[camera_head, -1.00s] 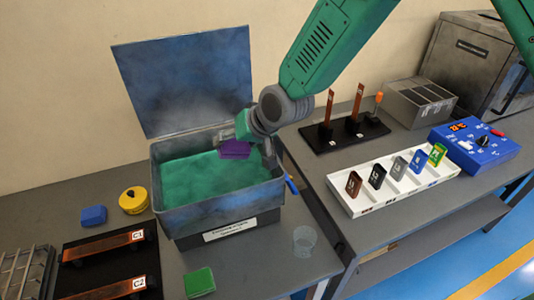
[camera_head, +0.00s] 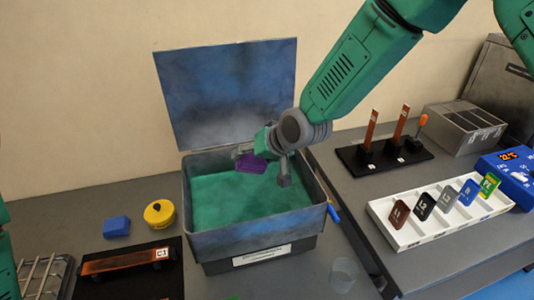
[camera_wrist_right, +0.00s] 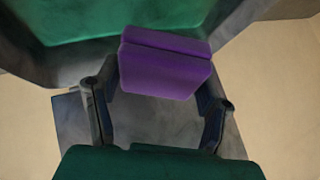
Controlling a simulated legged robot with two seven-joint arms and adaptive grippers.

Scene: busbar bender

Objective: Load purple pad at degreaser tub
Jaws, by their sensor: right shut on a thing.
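The purple pad (camera_head: 251,164) is above the green surface inside the open degreaser tub (camera_head: 262,243), near the tub's back side. My right gripper (camera_head: 265,172) is shut on the purple pad. In the right wrist view the pad (camera_wrist_right: 166,65) sits between the two fingers of the right gripper (camera_wrist_right: 162,95), and the green tub interior shows beyond it. The tub's lid (camera_head: 228,90) stands open at the back. My left gripper is not in view; only a bit of green arm shows at the left edge.
A blue pad (camera_head: 117,226) and a yellow round tin (camera_head: 159,213) lie left of the tub. A dark tray with a copper bar (camera_head: 125,262) is at the front left. A clear cup (camera_head: 343,274) stands right of the tub. A white rack (camera_head: 441,222) with several coloured tags is on the right table.

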